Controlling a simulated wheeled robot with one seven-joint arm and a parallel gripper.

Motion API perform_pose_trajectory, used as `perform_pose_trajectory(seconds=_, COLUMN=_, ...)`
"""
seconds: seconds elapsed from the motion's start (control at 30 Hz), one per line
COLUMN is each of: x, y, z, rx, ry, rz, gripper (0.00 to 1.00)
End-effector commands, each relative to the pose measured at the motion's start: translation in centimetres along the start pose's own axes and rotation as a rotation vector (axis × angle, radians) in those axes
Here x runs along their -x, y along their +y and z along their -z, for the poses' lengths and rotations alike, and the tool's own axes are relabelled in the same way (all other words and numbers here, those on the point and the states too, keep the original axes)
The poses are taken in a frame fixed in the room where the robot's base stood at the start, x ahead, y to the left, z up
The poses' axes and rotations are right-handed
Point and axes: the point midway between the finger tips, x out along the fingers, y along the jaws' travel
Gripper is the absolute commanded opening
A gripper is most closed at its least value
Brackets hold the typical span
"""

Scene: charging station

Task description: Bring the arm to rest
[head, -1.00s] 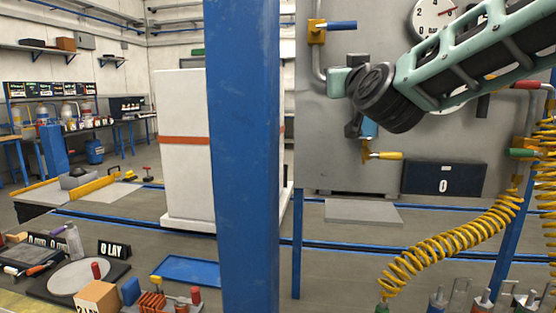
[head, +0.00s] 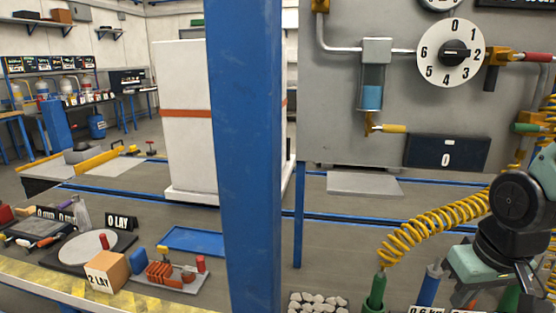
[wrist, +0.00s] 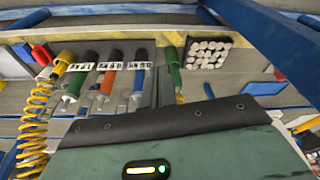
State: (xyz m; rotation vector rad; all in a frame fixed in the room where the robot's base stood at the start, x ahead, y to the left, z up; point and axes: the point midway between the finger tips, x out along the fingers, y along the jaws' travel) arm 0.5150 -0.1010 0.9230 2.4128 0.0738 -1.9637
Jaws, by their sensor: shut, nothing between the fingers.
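My arm (head: 512,205) is folded low at the right edge of the head view, with a dark round joint and a pale green link below it. My gripper (wrist: 175,140) shows in the wrist view as a green housing with a black front edge and a lit strip. It is shut and empty.
A blue post (head: 245,160) stands upright in front of me. A grey panel (head: 340,120) with a numbered dial (head: 451,53) stands behind the bench. A coiled yellow hose (head: 430,230) runs near my arm. A tray of white stones (wrist: 207,53) lies beside the handles.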

Motion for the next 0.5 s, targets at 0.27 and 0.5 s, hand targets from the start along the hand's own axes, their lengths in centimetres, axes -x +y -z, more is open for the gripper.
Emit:
perform_pose_trajectory(seconds=0.27, x=6.4, y=-9.9, z=-2.8, rx=0.299, ry=-0.081, rz=0.073, gripper=0.0)
perform_pose_trajectory(seconds=0.5, x=11.2, y=-16.0, z=-8.0, rx=0.552, ry=-0.163, rz=0.104, gripper=0.0)
